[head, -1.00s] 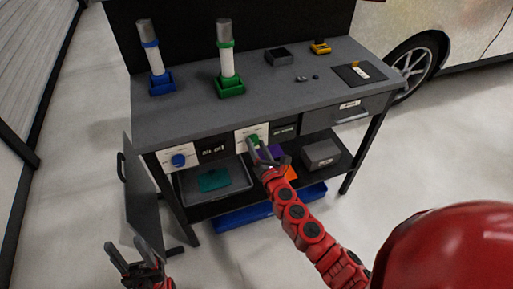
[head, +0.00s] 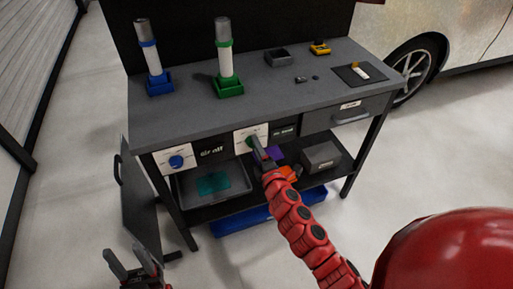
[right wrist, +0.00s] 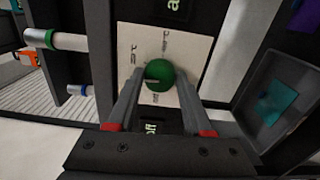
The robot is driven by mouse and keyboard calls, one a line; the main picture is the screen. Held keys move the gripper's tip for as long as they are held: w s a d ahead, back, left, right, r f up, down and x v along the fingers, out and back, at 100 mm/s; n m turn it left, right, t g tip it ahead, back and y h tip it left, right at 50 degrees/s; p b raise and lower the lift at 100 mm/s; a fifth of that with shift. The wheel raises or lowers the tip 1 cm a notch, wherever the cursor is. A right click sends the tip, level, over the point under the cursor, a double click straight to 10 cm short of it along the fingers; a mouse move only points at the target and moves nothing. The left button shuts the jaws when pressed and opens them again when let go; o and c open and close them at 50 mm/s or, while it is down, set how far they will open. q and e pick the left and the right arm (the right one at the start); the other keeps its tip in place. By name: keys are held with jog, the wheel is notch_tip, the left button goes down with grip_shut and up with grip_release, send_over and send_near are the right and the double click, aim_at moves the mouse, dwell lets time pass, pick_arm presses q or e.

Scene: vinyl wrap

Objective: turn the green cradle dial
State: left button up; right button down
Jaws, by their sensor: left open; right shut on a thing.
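The green dial (right wrist: 160,74) sits on a white panel (right wrist: 190,45) on the bench front, and it fills the space between my right fingers in the right wrist view. My right gripper (right wrist: 160,88) is shut on it. In the head view, my right gripper (head: 258,152) covers most of the dial at the white panel (head: 243,134). The green cradle (head: 229,89) stands on the bench top with a white roll (head: 225,62) upright in it. My left gripper (head: 132,268) is open and empty at the lower left, away from the bench.
A blue dial (head: 177,161) is on the panel to the left, below a blue cradle (head: 159,85) with its own roll. A grey tray (head: 235,188) and a grey box (head: 321,157) are on the lower shelf. An open cabinet door (head: 140,200) hangs at the bench's left.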

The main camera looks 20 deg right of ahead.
jog(key=shift+f+m, duration=0.15)
jog(key=shift+m, duration=3.05)
jog(key=shift+c, duration=1.6)
grip_release()
jog(key=s, duration=1.7)
jog(key=shift+s+d, duration=0.25)
jog(key=shift+d, duration=0.05)
